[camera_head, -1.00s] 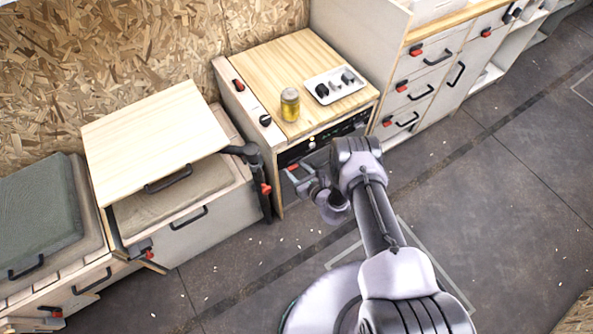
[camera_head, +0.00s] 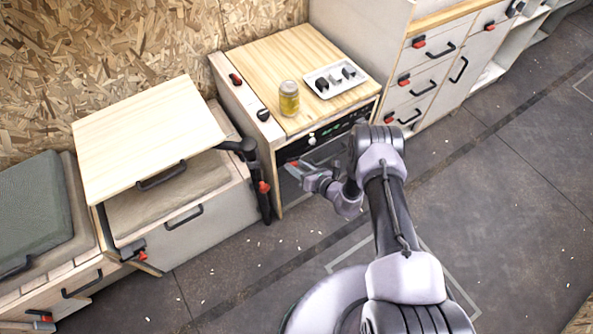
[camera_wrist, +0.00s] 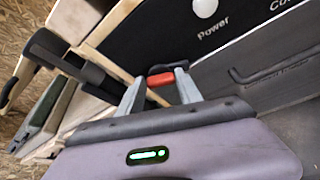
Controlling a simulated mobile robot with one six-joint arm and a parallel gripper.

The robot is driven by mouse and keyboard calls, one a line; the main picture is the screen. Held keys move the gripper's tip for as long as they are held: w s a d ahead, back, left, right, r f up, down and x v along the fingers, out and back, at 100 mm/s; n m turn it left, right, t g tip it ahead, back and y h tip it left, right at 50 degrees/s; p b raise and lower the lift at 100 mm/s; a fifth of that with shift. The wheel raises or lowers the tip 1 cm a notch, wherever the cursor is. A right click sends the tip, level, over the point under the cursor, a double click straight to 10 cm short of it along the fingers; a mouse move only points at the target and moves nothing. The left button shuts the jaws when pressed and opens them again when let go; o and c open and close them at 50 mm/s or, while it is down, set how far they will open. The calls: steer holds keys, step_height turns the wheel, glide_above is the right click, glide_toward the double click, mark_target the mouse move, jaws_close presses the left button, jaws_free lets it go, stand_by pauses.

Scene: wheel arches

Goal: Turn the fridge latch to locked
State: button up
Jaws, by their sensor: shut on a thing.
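The fridge is built into the wooden-topped cabinet, with a dark front panel (camera_head: 330,137) that also shows in the wrist view with a white round knob (camera_wrist: 205,8) and the word "power". The fridge latch, a small red tab (camera_wrist: 160,79) on a black part, sits at the panel's left end. My gripper (camera_wrist: 158,84) is shut on the red latch, one grey finger on each side. In the head view my gripper (camera_head: 298,169) reaches the fridge's upper left front. The fingers partly hide the latch, and its exact turn is hard to tell.
A jar (camera_head: 289,99) and a white tray with dark items (camera_head: 335,79) stand on the cabinet top. A dark handle (camera_wrist: 270,72) is right of the latch. A bench with a propped wooden lid (camera_head: 140,130) stands left, drawers (camera_head: 425,70) right. The floor in front is open.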

steer(key=m, duration=0.1)
steer(key=y, duration=0.1)
steer(key=m+b, duration=0.1)
steer(key=shift+w+d+f+m+y, duration=0.1)
steer(key=shift+d+f+m+y, duration=0.15)
steer(key=shift+m+y, duration=0.05)
steer(key=shift+f+m+g+y, duration=0.15)
steer(key=shift+m+g+y, duration=0.25)
steer(key=shift+m, duration=0.7)
steer(key=m+y, duration=0.1)
steer(key=m, duration=0.1)
steer(key=shift+w+d+f+m+y, duration=0.1)
steer(key=shift+d+f+m+y, duration=0.05)
steer(key=shift+f+m+y, duration=0.2)
steer(key=shift+m+y, duration=0.55)
steer(key=shift+m, duration=0.7)
steer(key=shift+t, duration=0.3)
steer(key=o, duration=1.4)
